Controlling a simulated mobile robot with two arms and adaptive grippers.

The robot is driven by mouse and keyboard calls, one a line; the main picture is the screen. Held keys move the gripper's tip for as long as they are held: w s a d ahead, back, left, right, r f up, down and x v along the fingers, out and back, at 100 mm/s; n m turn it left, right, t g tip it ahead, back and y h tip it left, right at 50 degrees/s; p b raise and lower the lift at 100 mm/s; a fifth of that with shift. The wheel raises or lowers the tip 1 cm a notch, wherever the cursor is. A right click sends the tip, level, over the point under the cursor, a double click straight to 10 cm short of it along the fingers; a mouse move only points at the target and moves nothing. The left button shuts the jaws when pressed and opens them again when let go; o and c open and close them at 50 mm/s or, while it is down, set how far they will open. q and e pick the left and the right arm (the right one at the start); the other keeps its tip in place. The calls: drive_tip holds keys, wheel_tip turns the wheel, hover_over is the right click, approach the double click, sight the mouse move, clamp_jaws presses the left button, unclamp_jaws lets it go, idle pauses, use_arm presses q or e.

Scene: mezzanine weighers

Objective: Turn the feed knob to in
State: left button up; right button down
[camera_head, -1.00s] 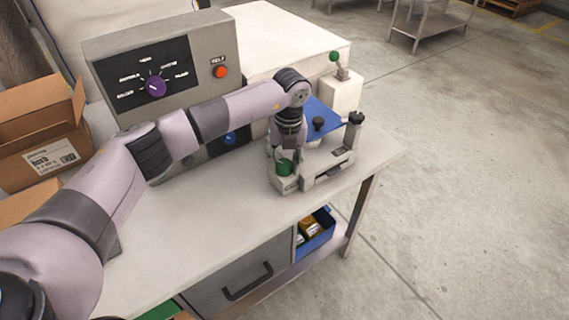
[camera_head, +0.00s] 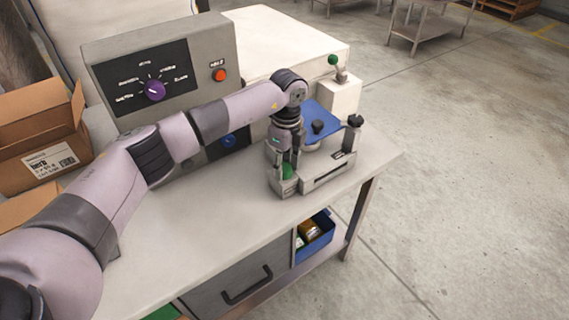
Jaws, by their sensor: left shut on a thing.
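A green knob (camera_head: 287,171) sits at the near left end of a small grey fixture (camera_head: 328,176) on the bench. My left gripper (camera_head: 286,167) points down over it and is shut on it; the fingers partly hide the knob. No feed or in marking is readable at the knob. A purple knob (camera_head: 155,90) with several labelled positions is on the black panel of a grey control box (camera_head: 213,44), apart from my gripper. Its labels are too blurred to read. My right gripper is not in view.
A red-orange button (camera_head: 219,75) is on the control box. A black knob (camera_head: 317,127) on a blue plate (camera_head: 327,116) and a black post knob (camera_head: 354,121) stand close beside my gripper. Cardboard boxes (camera_head: 38,160) are at left. The bench front (camera_head: 215,225) is clear.

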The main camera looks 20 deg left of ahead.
use_arm(q)
drive_tip(key=shift+w+r+n, duration=0.1)
drive_tip(key=shift+r+n, duration=0.05)
drive_tip(key=shift+n, duration=0.75)
drive_tip(key=o, duration=1.2)
